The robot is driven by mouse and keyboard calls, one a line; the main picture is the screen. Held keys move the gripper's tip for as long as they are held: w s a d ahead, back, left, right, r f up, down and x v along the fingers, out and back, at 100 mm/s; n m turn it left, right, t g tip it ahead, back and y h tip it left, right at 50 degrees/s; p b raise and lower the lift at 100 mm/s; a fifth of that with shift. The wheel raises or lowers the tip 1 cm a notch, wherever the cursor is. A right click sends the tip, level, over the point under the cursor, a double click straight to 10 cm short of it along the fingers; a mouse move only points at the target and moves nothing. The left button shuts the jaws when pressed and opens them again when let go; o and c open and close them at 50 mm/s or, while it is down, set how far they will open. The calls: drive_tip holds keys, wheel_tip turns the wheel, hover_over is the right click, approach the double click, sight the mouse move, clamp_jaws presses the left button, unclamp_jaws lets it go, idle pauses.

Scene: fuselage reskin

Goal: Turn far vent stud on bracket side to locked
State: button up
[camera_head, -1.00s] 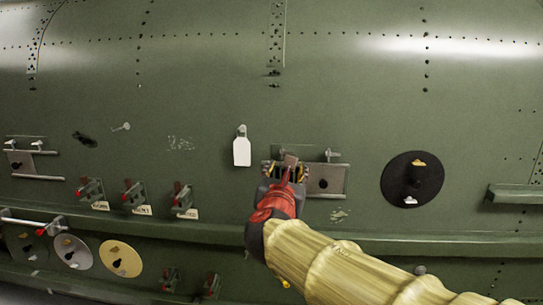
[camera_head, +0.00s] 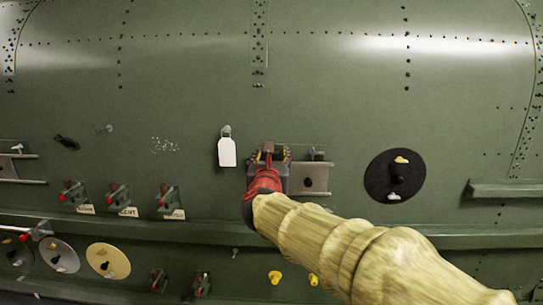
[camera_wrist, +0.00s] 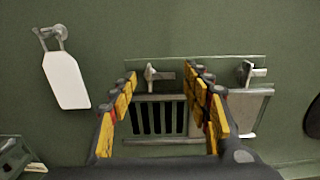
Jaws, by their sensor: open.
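My gripper (camera_head: 270,152) is open in front of the green fuselage wall; its yellow-padded fingers spread either side of a dark slatted vent (camera_wrist: 158,117) in the wrist view. A small metal stud (camera_wrist: 152,73) on the vent's top edge sits between the fingertips, apart from both, with a short bar pointing right. A second, similar stud (camera_wrist: 248,70) sits to the right, outside the right finger, above a light metal plate (camera_wrist: 250,108). My gripper hides most of the vent in the head view. I cannot tell which stud is on the bracket side.
A white tag (camera_head: 227,152) hangs left of my gripper. A black disc (camera_head: 378,178) with a knob is to the right. Several red-tipped levers (camera_head: 120,194) are lower left. A ledge (camera_head: 400,236) runs below; a green shelf (camera_head: 505,190) juts out far right.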

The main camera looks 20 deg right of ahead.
drive_tip(key=c, duration=1.1)
